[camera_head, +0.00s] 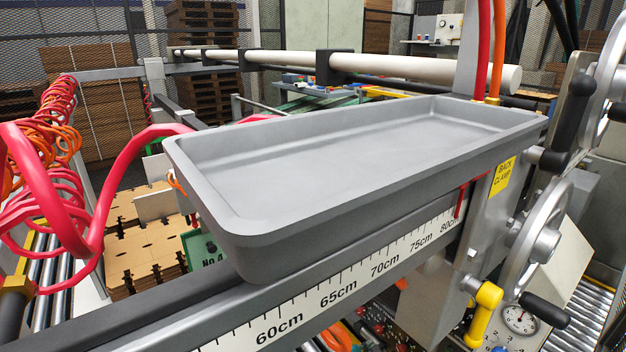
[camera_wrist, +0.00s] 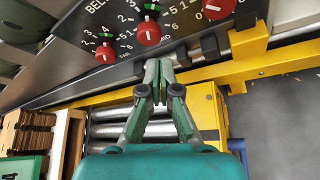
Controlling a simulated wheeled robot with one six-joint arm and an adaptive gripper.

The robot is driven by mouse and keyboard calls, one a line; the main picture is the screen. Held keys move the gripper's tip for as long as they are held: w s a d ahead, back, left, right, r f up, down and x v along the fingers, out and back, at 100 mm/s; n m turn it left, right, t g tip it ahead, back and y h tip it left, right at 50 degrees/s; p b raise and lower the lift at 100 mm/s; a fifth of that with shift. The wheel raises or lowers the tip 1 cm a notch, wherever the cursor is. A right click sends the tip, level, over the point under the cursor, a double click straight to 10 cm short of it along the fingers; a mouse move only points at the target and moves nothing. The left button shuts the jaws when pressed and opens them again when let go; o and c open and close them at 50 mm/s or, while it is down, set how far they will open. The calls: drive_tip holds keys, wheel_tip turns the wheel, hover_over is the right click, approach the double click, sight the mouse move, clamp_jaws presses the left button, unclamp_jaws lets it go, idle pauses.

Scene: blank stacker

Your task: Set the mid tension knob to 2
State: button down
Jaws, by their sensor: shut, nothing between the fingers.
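In the wrist view, a dark control panel with several round knobs and white number dials fills the top. One red knob (camera_wrist: 105,54) sits at the left, another red knob (camera_wrist: 149,33) in the middle, and a third red knob (camera_wrist: 218,8) at the upper right.
A yellow rail (camera_wrist: 270,65) runs beside the panel in the wrist view, with rollers below. In the head view, a grey tray (camera_head: 390,185) stands over a centimetre ruler (camera_head: 350,285). A handwheel (camera_head: 540,240) and a yellow handle (camera_head: 483,312) are at the right.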

sight(380, 329)
drive_tip(key=shift+w+d, duration=0.7)
drive_tip(key=shift+d, duration=0.25)
drive_tip(key=shift+w+d, duration=0.7)
drive_tip(key=shift+d, duration=0.2)
drive_tip(key=shift+w+d, duration=0.7)
drive_tip(key=shift+d, duration=0.25)
drive_tip(key=shift+w+a+r, duration=0.45)
drive_tip(key=shift+w+r, duration=0.1)
drive_tip(key=shift+w, duration=0.1)
drive_tip(key=shift+w+a+r, duration=0.1)
drive_tip(key=shift+w+a, duration=0.1)
drive_tip(key=shift+w, duration=0.05)
drive_tip(key=shift+r, duration=0.1)
